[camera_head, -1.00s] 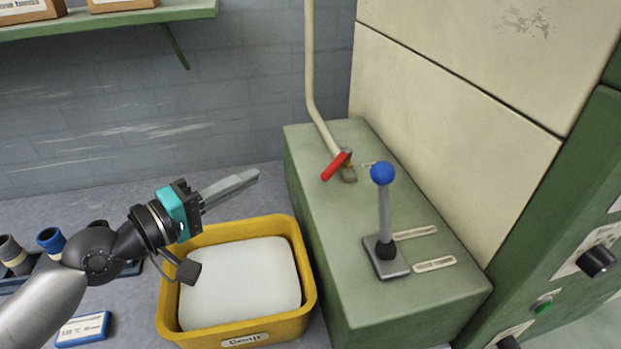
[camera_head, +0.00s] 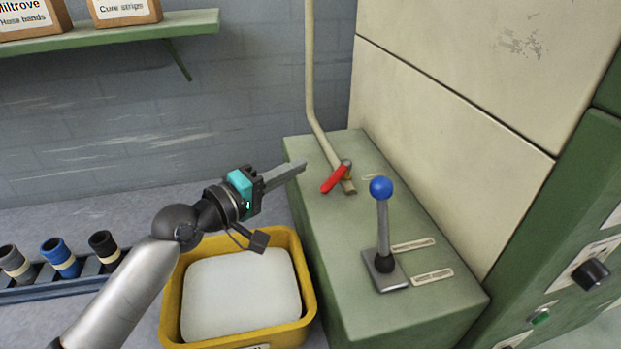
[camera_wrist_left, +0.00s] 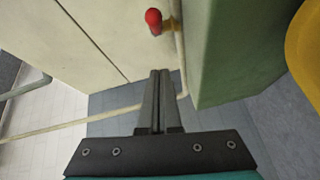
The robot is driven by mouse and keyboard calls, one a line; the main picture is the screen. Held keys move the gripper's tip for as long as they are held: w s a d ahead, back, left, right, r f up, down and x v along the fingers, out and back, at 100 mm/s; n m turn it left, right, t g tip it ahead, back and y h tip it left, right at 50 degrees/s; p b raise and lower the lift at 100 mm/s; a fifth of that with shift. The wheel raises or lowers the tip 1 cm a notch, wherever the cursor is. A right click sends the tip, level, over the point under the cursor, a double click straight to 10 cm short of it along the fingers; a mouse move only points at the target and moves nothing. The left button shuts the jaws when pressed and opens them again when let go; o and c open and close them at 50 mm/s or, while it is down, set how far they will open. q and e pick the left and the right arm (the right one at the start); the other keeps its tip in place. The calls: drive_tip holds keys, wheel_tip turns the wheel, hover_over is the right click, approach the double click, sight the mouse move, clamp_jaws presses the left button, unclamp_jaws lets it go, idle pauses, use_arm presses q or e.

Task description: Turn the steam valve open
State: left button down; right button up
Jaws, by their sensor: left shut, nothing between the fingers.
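The steam valve is a red lever handle (camera_head: 334,178) on a brass fitting (camera_head: 349,182) at the lower end of a cream pipe (camera_head: 312,100), on top of the green cabinet. In the head view the handle slants down to the left. The red handle end (camera_wrist_left: 153,18) also shows near the top of the left wrist view. My left gripper (camera_head: 303,166) is shut and empty. It points right towards the handle and looks apart from it. In the left wrist view its fingertips (camera_wrist_left: 160,72) are together below the handle. My right gripper is not in view.
A blue-knobbed lever (camera_head: 381,188) stands upright on the green cabinet (camera_head: 400,318), right of the valve. A yellow bin (camera_head: 309,292) with white contents stands below my left arm. A rack (camera_head: 40,290) with several cups is at left. A shelf (camera_head: 110,36) is above.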

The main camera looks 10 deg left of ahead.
sight(336, 177)
use_arm(q)
drive_tip(key=shift+s+d+f, duration=0.15)
drive_tip(key=shift+s+d, duration=0.1)
drive_tip(key=shift+d, duration=0.35)
drive_tip(key=shift+s+d+f, duration=0.1)
drive_tip(key=shift+s+d, duration=0.15)
drive_tip(key=shift+d, duration=0.35)
drive_tip(key=shift+s+d+f, duration=0.15)
drive_tip(key=shift+s+d, duration=0.1)
drive_tip(key=shift+d, duration=0.35)
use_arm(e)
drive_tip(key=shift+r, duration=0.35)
use_arm(q)
drive_tip(key=shift+p, duration=0.3)
